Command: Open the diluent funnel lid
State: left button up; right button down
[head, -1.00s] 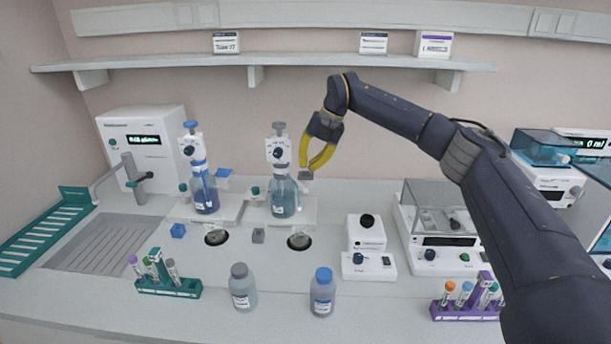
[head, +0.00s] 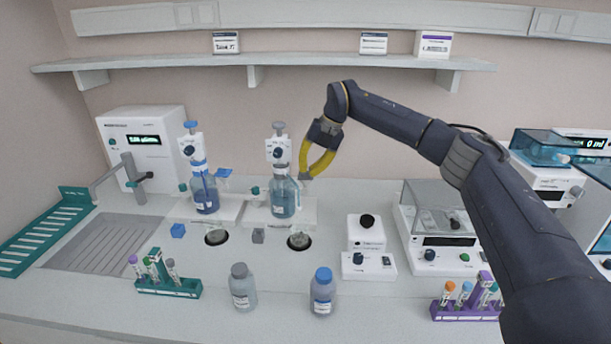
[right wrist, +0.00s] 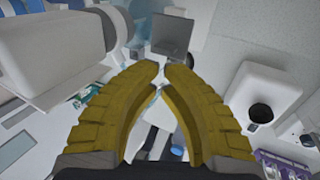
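The right-hand dispenser bottle (head: 285,200), with pale blue-grey liquid, stands on a white base under a white pump head (head: 279,150). A small grey square lid (head: 305,177) shows at its right side, partly covered by my yellow fingertips. In the right wrist view a grey square lid (right wrist: 172,36) lies just beyond the fingertips. My right gripper (head: 304,174) is at this lid; in the wrist view its fingers (right wrist: 164,70) are nearly together with a narrow gap and nothing gripped. Whether they touch the lid I cannot tell. My left gripper is out of view.
A dispenser with a dark blue bottle (head: 204,193) and blue lid (head: 223,173) stands to the left. A small white device with a black knob (head: 367,222) and a balance (head: 440,225) stand right. Two capped bottles (head: 322,292) and tube racks (head: 168,287) are in front.

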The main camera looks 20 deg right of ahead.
jog(key=shift+f, duration=0.7)
jog(key=shift+f, duration=0.55)
